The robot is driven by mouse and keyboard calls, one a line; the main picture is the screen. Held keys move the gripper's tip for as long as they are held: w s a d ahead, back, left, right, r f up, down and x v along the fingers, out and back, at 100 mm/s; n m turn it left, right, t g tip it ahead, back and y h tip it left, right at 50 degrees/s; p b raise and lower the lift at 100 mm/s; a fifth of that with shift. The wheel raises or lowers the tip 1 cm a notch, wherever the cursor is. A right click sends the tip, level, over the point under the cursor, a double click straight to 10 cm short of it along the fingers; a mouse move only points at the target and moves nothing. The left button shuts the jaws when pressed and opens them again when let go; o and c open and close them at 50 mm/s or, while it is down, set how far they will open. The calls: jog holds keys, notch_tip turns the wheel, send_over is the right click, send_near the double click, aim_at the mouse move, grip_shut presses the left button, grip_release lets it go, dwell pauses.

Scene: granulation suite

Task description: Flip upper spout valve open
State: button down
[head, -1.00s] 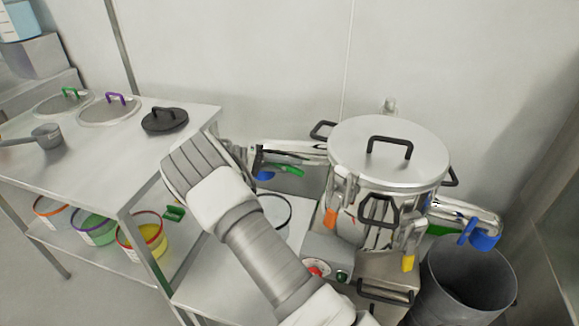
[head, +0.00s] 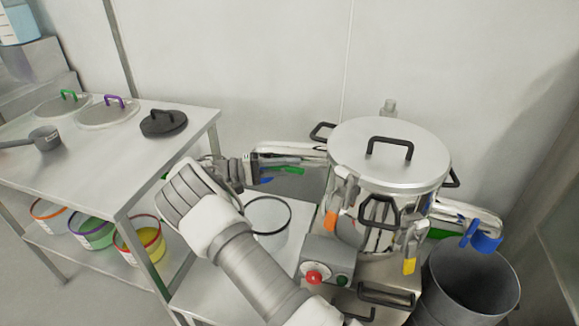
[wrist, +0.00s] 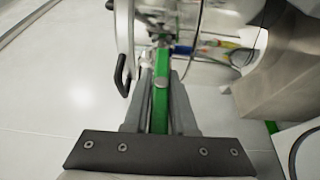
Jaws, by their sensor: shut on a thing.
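The upper spout (head: 292,152) sticks out to the left from the steel vessel (head: 385,150). A green lever (head: 287,170) lies along its underside in the head view. In the wrist view the green lever (wrist: 161,95) runs lengthwise between the two fingers. My gripper (head: 252,170) is at the spout's outer end; in the wrist view my gripper (wrist: 160,85) is shut on the green lever. My wrist and fingers hide part of the spout end. A blue part (head: 266,180) shows just below the spout.
A pale round container (head: 268,222) with a dark rim stands below the spout. A control box (head: 328,262) with red and green buttons is at the vessel's front. A steel table (head: 70,165) with lids stands left. A grey bin (head: 465,285) is at right.

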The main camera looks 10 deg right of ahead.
jog(key=c, duration=0.8)
grip_release()
jog(key=shift+o, duration=0.2)
jog(key=shift+a, duration=0.1)
jog(key=w+a, duration=0.1)
jog(key=a, duration=1)
jog(key=shift+w+a, duration=0.3)
jog(key=shift+a, duration=0.05)
jog(key=shift+f, duration=0.1)
